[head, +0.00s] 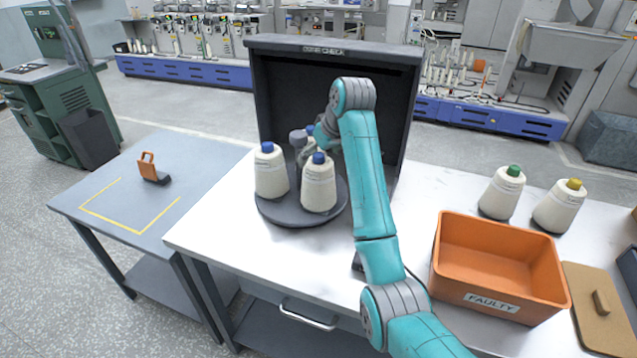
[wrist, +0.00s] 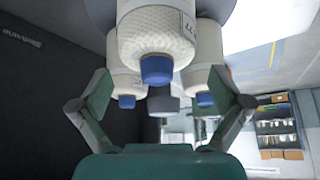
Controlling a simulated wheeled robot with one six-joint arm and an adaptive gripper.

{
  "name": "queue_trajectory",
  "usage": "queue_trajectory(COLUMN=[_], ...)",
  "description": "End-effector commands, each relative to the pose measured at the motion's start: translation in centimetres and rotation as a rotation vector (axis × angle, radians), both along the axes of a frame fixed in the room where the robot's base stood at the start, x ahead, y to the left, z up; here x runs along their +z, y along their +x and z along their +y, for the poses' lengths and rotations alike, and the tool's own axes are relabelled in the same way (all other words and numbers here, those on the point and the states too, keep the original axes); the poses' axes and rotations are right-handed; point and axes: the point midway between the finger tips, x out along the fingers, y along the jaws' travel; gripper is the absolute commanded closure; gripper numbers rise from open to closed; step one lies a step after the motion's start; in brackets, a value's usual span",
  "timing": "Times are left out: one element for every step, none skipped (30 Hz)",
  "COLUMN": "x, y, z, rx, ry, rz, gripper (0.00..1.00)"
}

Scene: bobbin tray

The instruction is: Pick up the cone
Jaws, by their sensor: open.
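Three cream yarn cones with blue tips stand on a dark round turntable (head: 290,218) inside a black box marked "CONE CHECK" (head: 322,49). They are a left cone (head: 270,177), a front cone (head: 318,188) and a rear one, mostly hidden, whose blue tip (head: 310,130) shows. In the wrist view, one cone (wrist: 155,32) is nearest, its tip pointing down the picture between my open fingers. Two others (wrist: 125,84) (wrist: 203,79) show behind it. My gripper (wrist: 160,92) is open and empty; no contact is visible. In the head view it is largely hidden by my arm and the cones.
An orange "FAULTY" bin (head: 492,300) stands on the white table's right, its lid (head: 598,308) beside it. A green-tipped cone (head: 502,193) and a yellow-tipped cone (head: 560,207) stand behind. A grey side table (head: 125,205) bears a yellow outline and an orange-handled tool (head: 150,168).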

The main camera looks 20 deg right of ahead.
Motion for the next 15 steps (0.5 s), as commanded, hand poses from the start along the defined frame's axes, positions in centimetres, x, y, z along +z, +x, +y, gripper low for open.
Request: queue_trajectory(x=[-0.6, -0.9, -1.5, -2.0, -2.4, -2.9, -3.2, -3.5, -3.8, -4.0, -4.2, -4.4, -4.5, -4.5, -4.5], y=[0.1, 0.3, 0.4, 0.6, 0.8, 1.0, 1.2, 1.4, 1.6, 1.7, 1.8, 1.9, 2.0, 2.0, 2.0], z=[0.0, 0.0, 0.0, 0.0, 0.0, 0.0, 0.1, 0.2, 0.3, 0.3, 0.3, 0.4, 0.4, 0.4, 0.4], rx=[0.000, 0.000, 0.000, 0.000, 0.000, 0.000, 0.000, 0.000, 0.000, 0.000, 0.000, 0.000, 0.000, 0.000, 0.000], ry=[0.001, 0.001, 0.000, 0.001, 0.000, 0.000, 0.000, 0.000, 0.000, 0.000, 0.000, 0.000, 0.000, 0.000, 0.000], rz=[0.002, 0.002, 0.004, 0.005, 0.003, 0.003, 0.003, 0.002, 0.002, 0.002, 0.001, 0.001, 0.000, 0.000, 0.000], gripper=[0.00, 0.00, 0.00, 0.00, 0.00, 0.00, 0.00, 0.00, 0.00, 0.00, 0.00, 0.00, 0.00, 0.00, 0.00])
